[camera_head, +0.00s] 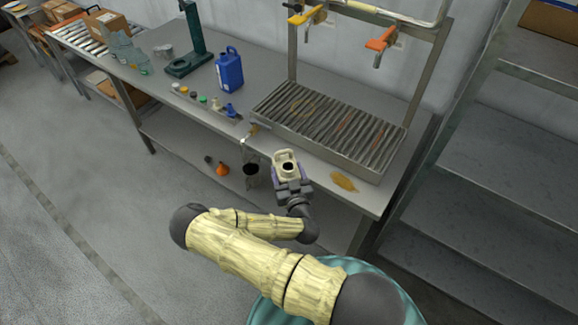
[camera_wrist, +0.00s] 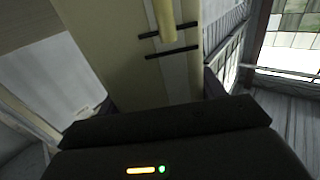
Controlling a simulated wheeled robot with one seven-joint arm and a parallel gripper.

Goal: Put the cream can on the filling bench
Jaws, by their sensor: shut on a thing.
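The cream can (camera_head: 285,161) is in my gripper (camera_head: 289,178), near the front edge of the filling bench (camera_head: 230,141), with its dark round opening facing up. My gripper is shut on the can. Whether the can touches the bench cannot be told. The bench has a slatted grate (camera_head: 330,125) at its right part, under a metal frame with yellow and orange taps (camera_head: 381,42).
A blue can (camera_head: 229,70) and a green stand (camera_head: 190,50) are on the bench, with several small caps (camera_head: 202,99) and a blue funnel (camera_head: 230,110) at its front. A brown spill (camera_head: 343,181) lies right of my gripper. Grey shelving (camera_head: 490,170) stands at the right.

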